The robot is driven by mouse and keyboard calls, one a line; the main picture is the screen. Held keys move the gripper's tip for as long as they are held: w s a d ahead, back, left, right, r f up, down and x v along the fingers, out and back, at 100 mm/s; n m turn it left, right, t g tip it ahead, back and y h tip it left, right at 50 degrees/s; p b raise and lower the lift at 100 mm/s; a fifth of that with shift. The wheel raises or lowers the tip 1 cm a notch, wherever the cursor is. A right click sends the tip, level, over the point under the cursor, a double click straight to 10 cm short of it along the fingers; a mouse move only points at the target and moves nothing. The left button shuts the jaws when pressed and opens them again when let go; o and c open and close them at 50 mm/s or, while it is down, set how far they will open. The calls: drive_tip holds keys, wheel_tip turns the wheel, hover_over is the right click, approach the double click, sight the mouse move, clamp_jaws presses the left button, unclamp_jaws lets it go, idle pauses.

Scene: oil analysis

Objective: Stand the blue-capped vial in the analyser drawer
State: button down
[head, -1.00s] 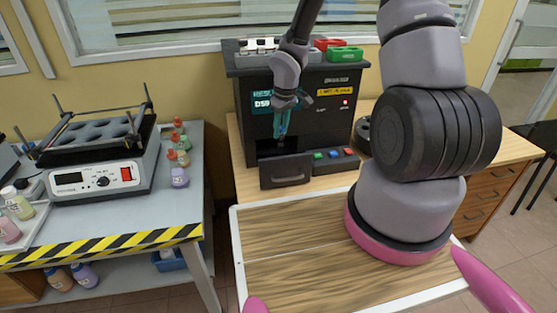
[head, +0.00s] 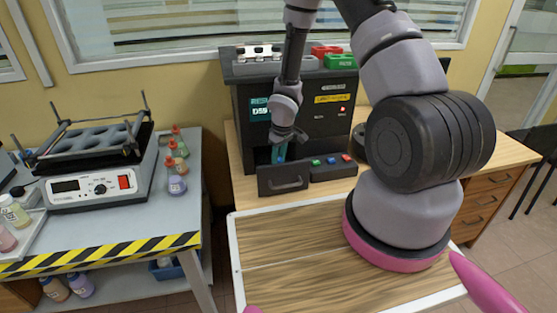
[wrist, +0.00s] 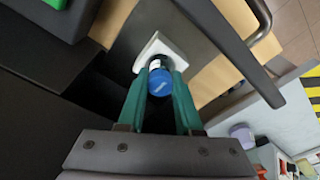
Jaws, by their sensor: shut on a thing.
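The blue-capped vial (wrist: 160,82) is between the teal fingers of my gripper (wrist: 158,88) in the wrist view, seen from above by its cap. My gripper is shut on it. A white square holder (wrist: 155,44) lies just beyond and around the vial in that view; how deep the vial sits in it I cannot tell. In the head view my gripper (head: 279,154) points down at the open analyser drawer (head: 283,180), its fingertips partly behind the drawer front. The vial is not clearly visible there. The black analyser (head: 315,112) stands behind.
Red and green trays (head: 340,61) sit on top of the analyser. A shaker (head: 90,175) and several bottles stand on the left bench.

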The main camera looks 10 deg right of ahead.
drive_tip(key=c, duration=0.6)
unclamp_jaws()
drive_tip(key=shift+f, duration=0.1)
drive_tip(key=r, duration=0.8)
drive_tip(key=s+d+r, duration=0.1)
drive_tip(key=r, duration=0.3)
drive_tip(key=shift+s+r, duration=0.1)
drive_tip(key=shift+r, duration=0.1)
drive_tip(key=s+d+r+m+t+h, duration=0.1)
drive_tip(key=s+d+r+m, duration=0.2)
drive_tip(key=r, duration=0.9)
drive_tip(key=s+d+r+m+t+h, duration=0.1)
drive_tip(key=s+d+r+m+t, duration=0.15)
drive_tip(key=r, duration=0.85)
drive_tip(key=s+r+m+y, duration=0.1)
drive_tip(key=s+r, duration=0.3)
drive_tip(key=s, duration=0.1)
drive_tip(key=s+r+m+t+y, duration=0.1)
drive_tip(key=s+r+m, duration=0.1)
drive_tip(key=s+r, duration=0.3)
drive_tip(key=s+r+m+t+y, duration=0.1)
drive_tip(key=s+r+m, duration=0.1)
drive_tip(key=s+r, duration=0.2)
drive_tip(key=shift+s+a+r+m, duration=0.15)
drive_tip(key=shift+s+a, duration=0.05)
drive_tip(key=shift+s, duration=0.25)
drive_tip(key=shift+s+a+r+m, duration=0.1)
drive_tip(key=shift+s+a+r, duration=0.1)
drive_tip(key=shift+s, duration=0.2)
drive_tip(key=shift+t, duration=0.25)
